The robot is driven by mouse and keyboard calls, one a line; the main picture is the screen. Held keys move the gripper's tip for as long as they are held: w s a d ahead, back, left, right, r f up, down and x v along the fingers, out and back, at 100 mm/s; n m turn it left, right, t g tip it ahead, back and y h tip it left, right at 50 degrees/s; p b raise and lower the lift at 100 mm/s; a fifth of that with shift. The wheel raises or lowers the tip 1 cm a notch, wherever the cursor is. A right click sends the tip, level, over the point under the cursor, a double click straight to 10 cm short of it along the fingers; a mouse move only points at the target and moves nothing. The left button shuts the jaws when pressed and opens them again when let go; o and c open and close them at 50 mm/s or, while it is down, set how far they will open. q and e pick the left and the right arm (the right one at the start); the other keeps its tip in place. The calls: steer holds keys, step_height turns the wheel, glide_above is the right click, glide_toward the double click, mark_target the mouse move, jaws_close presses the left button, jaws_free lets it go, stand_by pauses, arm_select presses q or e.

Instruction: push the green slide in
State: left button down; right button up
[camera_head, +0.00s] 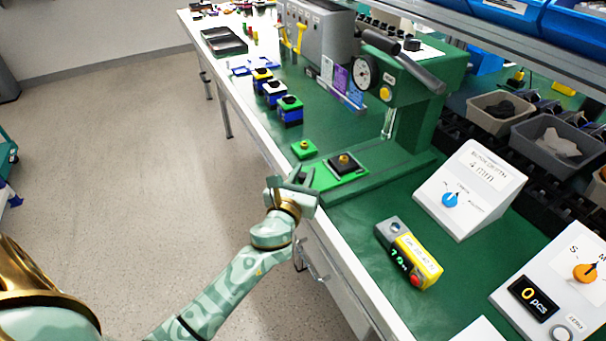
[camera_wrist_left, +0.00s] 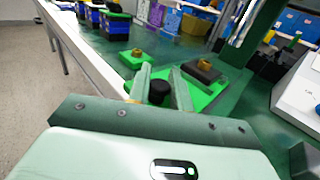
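The bright green slide (camera_head: 322,178) lies flat at the foot of the dark green press (camera_head: 415,110), partly out towards the table's front edge. A black block with a brass piece (camera_head: 344,161) sits on it; in the left wrist view the slide (camera_wrist_left: 208,98) carries this block (camera_wrist_left: 204,72) at its far part. A round black knob (camera_wrist_left: 160,92) stands at the slide's near end. My left gripper (camera_head: 303,178) is at that near end. In the left wrist view its fingers (camera_wrist_left: 161,78) are apart, one on each side of the knob; contact is unclear. My right gripper is not in view.
A small green plate with a brass knob (camera_head: 304,150) lies left of the slide. Several coloured blocks (camera_head: 290,108) stand farther back. A yellow-grey box (camera_head: 410,255) and a white dial box (camera_head: 470,188) stand to the right. The green tabletop (camera_head: 350,225) is clear between.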

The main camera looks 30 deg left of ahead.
mark_target(319, 176)
arm_select(q)
steer(key=w+d, duration=0.1)
steer(key=w, duration=0.1)
steer(key=w+d, duration=0.1)
steer(key=shift+w+d, duration=0.1)
steer(key=shift+w, duration=0.3)
steer(key=c, duration=1.3)
jaws_free()
steer(key=shift+s, duration=0.1)
steer(key=p+v, duration=0.1)
steer(key=v, duration=1.5)
steer(key=shift+p, duration=0.3)
steer(key=shift+s, duration=0.1)
